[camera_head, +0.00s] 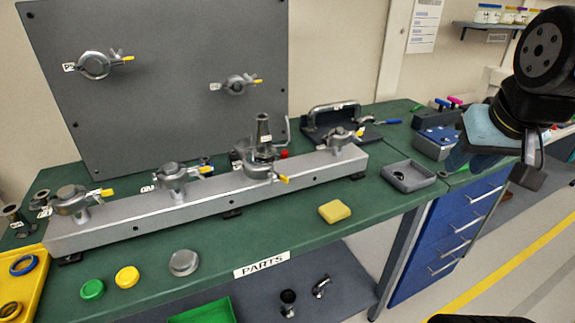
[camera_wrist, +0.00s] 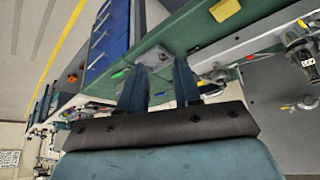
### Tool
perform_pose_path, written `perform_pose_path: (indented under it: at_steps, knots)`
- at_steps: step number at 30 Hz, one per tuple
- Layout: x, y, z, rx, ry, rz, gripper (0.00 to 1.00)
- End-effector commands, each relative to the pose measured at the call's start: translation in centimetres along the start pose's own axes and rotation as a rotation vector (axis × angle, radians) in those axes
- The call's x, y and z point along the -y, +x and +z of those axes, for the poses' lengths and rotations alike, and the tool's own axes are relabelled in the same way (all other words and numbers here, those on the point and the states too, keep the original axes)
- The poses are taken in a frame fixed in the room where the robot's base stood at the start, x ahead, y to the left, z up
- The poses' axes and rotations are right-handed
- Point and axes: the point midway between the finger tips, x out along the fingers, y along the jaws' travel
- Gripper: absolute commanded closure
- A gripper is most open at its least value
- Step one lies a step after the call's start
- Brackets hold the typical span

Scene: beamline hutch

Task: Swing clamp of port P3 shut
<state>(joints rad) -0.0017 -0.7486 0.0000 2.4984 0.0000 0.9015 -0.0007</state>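Several clamped ports sit along a grey rail (camera_head: 215,195) on the green bench. The port labels are too small to read surely, so I cannot tell for certain which is P3. The third port from the left carries a tall metal cone fitting (camera_head: 264,132). Its clamp (camera_head: 260,170) has a yellow-tipped lever (camera_head: 283,179) sticking out front right; I cannot tell how far the clamp is open. My gripper (camera_head: 472,160) hangs at the right, well away from the rail, over the blue drawer side. In the wrist view its two blue fingers (camera_wrist: 158,75) are apart with nothing between them.
Other clamps (camera_head: 75,200) (camera_head: 175,178) (camera_head: 341,138) stand along the rail. A grey tray (camera_head: 409,178), a yellow block (camera_head: 334,211) and several caps (camera_head: 184,262) lie on the bench. An upright grey panel (camera_head: 160,120) stands behind. Blue drawers (camera_head: 450,235) are at right.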

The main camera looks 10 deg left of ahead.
Motion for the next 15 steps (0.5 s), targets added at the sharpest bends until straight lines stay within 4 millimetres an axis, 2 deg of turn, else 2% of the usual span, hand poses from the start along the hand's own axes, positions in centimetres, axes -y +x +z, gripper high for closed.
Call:
perform_pose_path:
  at_steps: [5,8,15]
  knots:
    - [1.4,0.0,-1.7,0.036,-0.067,-0.025,0.67]
    - [2.9,0.2,-3.6,0.080,-0.147,-0.052,0.67]
    - [10.0,1.0,-8.2,0.203,-0.400,-0.128,0.67]
